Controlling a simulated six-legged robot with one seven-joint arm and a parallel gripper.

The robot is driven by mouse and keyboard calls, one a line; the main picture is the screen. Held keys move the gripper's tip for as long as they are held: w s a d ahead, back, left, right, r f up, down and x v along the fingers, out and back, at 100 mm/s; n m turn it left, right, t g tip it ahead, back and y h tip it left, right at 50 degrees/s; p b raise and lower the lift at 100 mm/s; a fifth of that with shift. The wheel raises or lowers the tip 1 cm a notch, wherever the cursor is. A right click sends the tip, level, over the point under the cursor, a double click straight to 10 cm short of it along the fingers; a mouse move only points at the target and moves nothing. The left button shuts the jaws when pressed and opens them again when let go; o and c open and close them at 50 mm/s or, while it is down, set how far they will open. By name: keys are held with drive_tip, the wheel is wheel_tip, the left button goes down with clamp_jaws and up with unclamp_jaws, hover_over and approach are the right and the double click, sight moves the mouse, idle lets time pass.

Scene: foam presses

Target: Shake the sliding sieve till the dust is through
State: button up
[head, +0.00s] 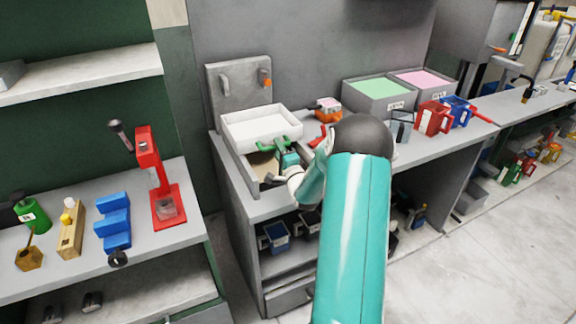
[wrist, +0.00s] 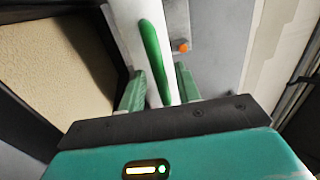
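The sliding sieve (head: 262,125) is a white shallow tray on a grey trough (head: 240,172) with an upright back plate. Tan material (head: 262,165) shows in the trough in front of the sieve; the wrist view shows a beige surface (wrist: 55,60) at left. A green handle (wrist: 152,50) on the white sieve wall (wrist: 126,30) lies between the fingers of my gripper (wrist: 160,90). The fingers stand apart, with gaps beside the handle. In the head view my gripper (head: 274,146) is at the sieve's front edge; my arm hides part of the bench.
An orange knob (head: 264,77) is on the back plate. Bins with green (head: 380,88) and pink (head: 424,80) contents stand at the back right, with a red container (head: 433,117) in front. A red press (head: 160,180) stands on the left bench.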

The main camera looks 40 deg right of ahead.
drive_tip(key=v, duration=1.1)
drive_tip(key=shift+s+a+f, duration=0.1)
drive_tip(key=shift+s+a, duration=0.1)
drive_tip(key=shift+s, duration=0.15)
